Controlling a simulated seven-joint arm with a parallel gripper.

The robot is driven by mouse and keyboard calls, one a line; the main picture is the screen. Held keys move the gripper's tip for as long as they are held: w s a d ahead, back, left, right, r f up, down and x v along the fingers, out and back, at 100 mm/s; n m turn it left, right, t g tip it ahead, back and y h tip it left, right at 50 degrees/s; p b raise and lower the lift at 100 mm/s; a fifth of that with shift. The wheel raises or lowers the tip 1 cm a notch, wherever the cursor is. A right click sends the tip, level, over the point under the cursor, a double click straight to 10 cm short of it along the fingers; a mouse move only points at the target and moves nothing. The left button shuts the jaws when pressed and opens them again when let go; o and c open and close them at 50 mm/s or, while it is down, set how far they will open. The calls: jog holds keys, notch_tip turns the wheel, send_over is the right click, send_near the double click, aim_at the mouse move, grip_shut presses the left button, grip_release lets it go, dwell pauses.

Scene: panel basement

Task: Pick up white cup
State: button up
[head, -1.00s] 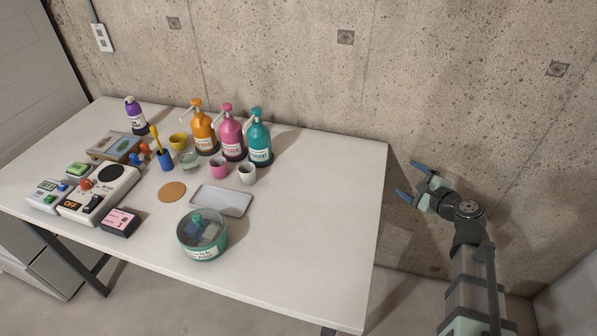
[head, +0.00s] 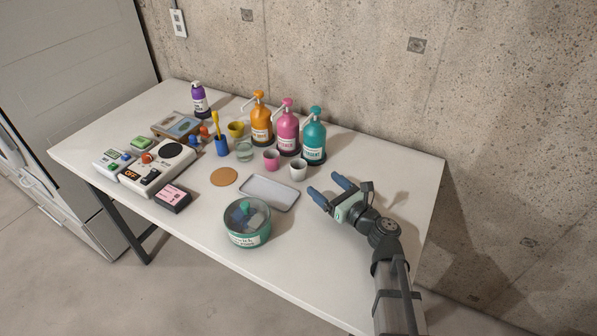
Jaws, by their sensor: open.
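The white cup (head: 298,170) stands upright on the white table, right of the pink cup (head: 271,160) and in front of the teal pump bottle. My gripper (head: 329,188) is open and empty over the right part of the table. Its two blue fingers point up and left, to the right of the white cup and apart from it.
Orange (head: 261,118), pink (head: 288,128) and teal (head: 314,136) pump bottles stand behind the cups. A grey tray (head: 270,192) lies in front of the white cup, with a round teal container (head: 246,224) nearer. The table's right end (head: 420,195) is clear.

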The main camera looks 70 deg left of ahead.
aim_at(294, 160)
jog(key=x, duration=1.4)
jog(key=shift+s+d, duration=0.1)
jog(key=shift+s, duration=0.15)
jog(key=shift+c, duration=0.3)
jog(key=c, duration=1)
